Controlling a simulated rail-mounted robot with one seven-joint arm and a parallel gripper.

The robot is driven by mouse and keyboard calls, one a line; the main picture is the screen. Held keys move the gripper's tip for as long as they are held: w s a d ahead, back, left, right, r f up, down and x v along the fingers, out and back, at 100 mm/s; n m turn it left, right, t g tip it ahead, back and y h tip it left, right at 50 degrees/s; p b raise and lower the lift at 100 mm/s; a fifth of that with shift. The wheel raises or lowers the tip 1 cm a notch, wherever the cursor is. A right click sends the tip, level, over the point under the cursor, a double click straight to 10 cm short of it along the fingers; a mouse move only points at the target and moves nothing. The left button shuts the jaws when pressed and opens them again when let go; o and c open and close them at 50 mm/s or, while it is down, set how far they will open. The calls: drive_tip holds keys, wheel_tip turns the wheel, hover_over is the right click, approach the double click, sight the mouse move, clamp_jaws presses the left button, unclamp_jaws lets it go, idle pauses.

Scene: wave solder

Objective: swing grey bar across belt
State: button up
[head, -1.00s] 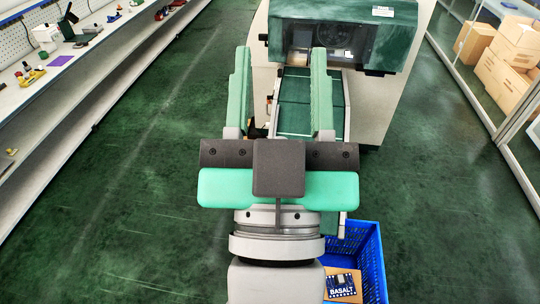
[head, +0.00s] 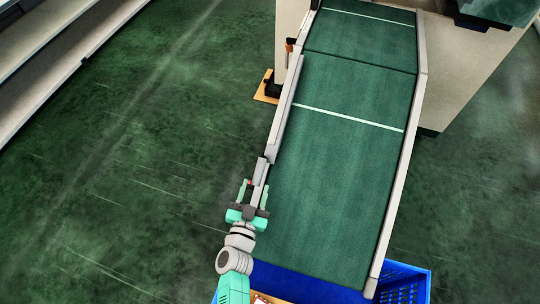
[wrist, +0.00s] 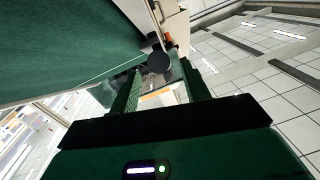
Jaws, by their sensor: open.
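The belt (head: 345,150) is a green sloping surface with white cross lines in the head view. A long grey bar (head: 283,118) lies along its left edge, not across it. My gripper (head: 256,184) is at the near end of this bar, at the belt's left side. Its jaws are open, with a pale end piece seen between or just beyond the fingers; contact cannot be told. In the wrist view my gripper (wrist: 162,66) has its fingers apart, with a dark round knob (wrist: 158,62) at the gap. The belt (wrist: 60,50) fills the upper left there.
A blue crate (head: 405,282) stands under the near end of the belt. The machine body (head: 470,70) stands at the far right. A shelf (head: 50,60) runs along the left, with clear green floor between it and the belt.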

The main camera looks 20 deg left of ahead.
sight(260, 170)
drive_tip(key=shift+s, duration=0.15)
drive_tip(key=w+b, duration=0.1)
drive_tip(key=w, duration=0.1)
drive_tip(key=w+b, duration=0.1)
drive_tip(key=w, duration=0.1)
drive_tip(key=w+b, duration=0.1)
drive_tip(key=w, duration=0.1)
drive_tip(key=shift+a+f, duration=0.15)
drive_tip(key=shift+a, duration=0.25)
drive_tip(key=shift+w+r+b, duration=0.2)
drive_tip(key=shift+w+b, duration=0.15)
drive_tip(key=shift+w, duration=0.35)
drive_tip(key=shift+c, duration=0.2)
clamp_jaws()
